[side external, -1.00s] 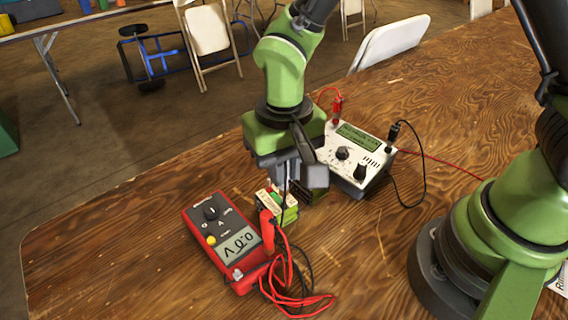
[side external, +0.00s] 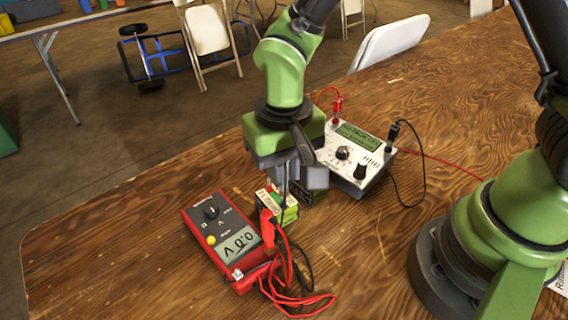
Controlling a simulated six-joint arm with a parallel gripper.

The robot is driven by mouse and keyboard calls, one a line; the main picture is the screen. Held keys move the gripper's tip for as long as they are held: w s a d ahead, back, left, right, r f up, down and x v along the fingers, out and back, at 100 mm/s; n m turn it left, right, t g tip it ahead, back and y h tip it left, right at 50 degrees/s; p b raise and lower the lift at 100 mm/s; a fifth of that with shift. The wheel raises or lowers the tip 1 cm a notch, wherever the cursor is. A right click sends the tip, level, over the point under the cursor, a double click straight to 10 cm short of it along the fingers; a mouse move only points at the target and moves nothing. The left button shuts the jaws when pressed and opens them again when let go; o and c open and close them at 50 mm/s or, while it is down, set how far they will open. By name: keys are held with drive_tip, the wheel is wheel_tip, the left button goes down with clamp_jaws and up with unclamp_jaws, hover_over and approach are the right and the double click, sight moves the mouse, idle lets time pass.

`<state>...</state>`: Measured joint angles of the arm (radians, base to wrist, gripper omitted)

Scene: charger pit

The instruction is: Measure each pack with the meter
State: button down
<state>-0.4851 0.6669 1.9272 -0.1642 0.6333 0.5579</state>
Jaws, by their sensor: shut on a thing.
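The red meter (side external: 222,243) lies on the table left of my gripper, its display reading about 0.0 V, upside down in this view. A green and white pack (side external: 286,209) stands just below my gripper (side external: 290,193). A darker pack (side external: 311,195) is behind it, partly hidden by the gripper. My gripper points down and is shut on what looks like the thin black probe (side external: 285,191), whose tip is over or at the pack; contact cannot be told. A red probe (side external: 267,228) stands at the meter's right edge.
A white charger (side external: 350,158) with a green display, knobs and red and black leads stands behind right. Loose red and black leads (side external: 295,295) coil at the front beside the meter. The table (side external: 130,250) is bare at left.

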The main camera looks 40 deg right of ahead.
drive_tip(key=shift+f, duration=0.8)
idle(0.8)
drive_tip(key=c, duration=0.7)
unclamp_jaws()
drive_tip(key=shift+r, duration=3.8)
